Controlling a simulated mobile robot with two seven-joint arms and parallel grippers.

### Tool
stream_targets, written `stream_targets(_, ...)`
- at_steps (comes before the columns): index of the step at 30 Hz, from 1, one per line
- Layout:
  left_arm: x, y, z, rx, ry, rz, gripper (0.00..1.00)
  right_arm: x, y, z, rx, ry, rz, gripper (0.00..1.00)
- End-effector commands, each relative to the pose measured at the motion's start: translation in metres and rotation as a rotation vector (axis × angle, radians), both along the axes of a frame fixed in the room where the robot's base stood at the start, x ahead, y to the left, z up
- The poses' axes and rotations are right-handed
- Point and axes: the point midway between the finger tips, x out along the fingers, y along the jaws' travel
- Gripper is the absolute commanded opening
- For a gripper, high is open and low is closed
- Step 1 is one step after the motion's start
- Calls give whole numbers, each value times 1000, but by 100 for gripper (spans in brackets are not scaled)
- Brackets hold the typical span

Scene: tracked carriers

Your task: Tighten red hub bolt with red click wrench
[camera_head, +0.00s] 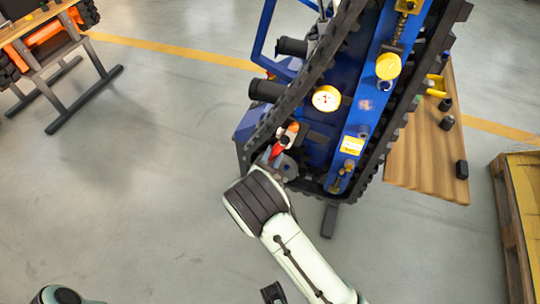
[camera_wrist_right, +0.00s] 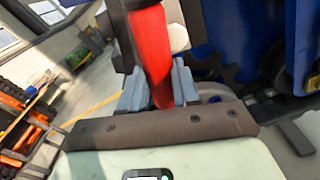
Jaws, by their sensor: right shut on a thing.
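The red click wrench (camera_head: 277,151) shows as a short red piece at the lower left of the blue tracked carrier (camera_head: 349,117). My right gripper (camera_head: 275,162) is shut on it, mostly hidden behind my wrist. In the right wrist view the red handle (camera_wrist_right: 152,50) rises between the two blue-grey fingers of the gripper (camera_wrist_right: 158,88). The wrench's far end is not clear. I cannot make out the red hub bolt; the right wrist and track cover part of that area.
A black track (camera_head: 312,82) runs along the carrier's left side. Dark rollers (camera_head: 266,91) stick out from it. A wooden table (camera_head: 428,150) with small dark parts stands at right, and a pallet (camera_head: 510,225) beyond. Grey floor at left is clear up to another stand (camera_head: 75,80).

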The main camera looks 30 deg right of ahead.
Motion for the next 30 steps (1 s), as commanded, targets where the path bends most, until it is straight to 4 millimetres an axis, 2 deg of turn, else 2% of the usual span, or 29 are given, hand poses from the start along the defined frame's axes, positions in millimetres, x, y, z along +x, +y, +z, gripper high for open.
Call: stream_targets(30,-2,0,-14,1,5,0,43,-10,-9,-6,71,-85,0,0)
